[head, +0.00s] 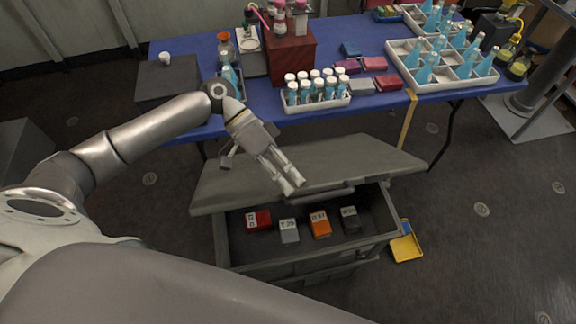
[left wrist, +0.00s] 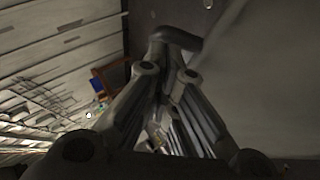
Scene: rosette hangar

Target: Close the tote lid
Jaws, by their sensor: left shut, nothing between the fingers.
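The grey tote (head: 225,240) stands on the floor in front of the blue table. Its lid (head: 365,158) is open, tilted up toward the table side, with a dark handle (head: 328,194) along its near edge. Inside the tote lie a red block (head: 258,219), a grey block (head: 289,231), an orange block (head: 320,225) and a dark block (head: 350,219). My left gripper (head: 291,186) is shut and empty, over the lid close to the left end of the handle. I cannot tell whether it touches the lid. My shut fingers also fill the middle of the left wrist view (left wrist: 165,85).
The blue table (head: 380,103) behind the tote carries a rack of white-capped bottles (head: 318,97), a red box (head: 290,53) and trays of blue bottles (head: 455,82). Floor at the right is mostly clear.

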